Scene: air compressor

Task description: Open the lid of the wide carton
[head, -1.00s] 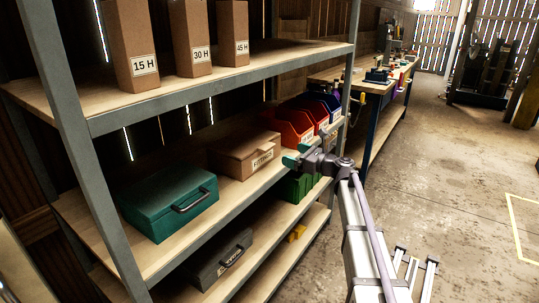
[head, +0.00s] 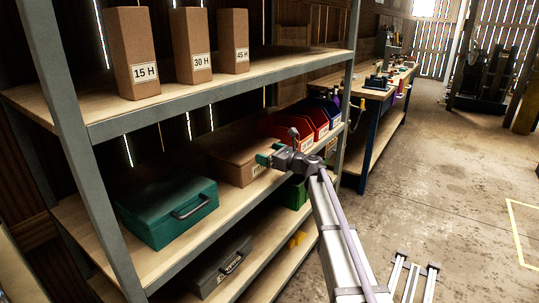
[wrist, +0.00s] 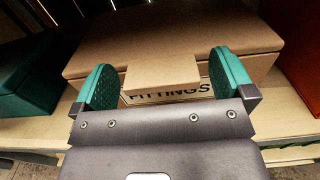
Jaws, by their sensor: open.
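The wide carton (head: 232,165) is a brown cardboard box on the middle shelf, with its lid (wrist: 175,38) down. In the wrist view a front flap (wrist: 162,72) hangs from the lid over the top of the FITTINGS label (wrist: 170,95). My gripper (wrist: 163,85) is open in front of the carton. Its two green pads stand on either side of the flap, apart from it as far as I can see. In the head view my gripper (head: 268,157) hides the right part of the carton's front and most of the label.
A teal case (head: 168,210) stands left of the carton, and red bins (head: 305,125) stand to its right. The upper shelf (head: 215,78) with tall cartons is above. A dark case (head: 222,268) and a green crate (head: 293,192) are below.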

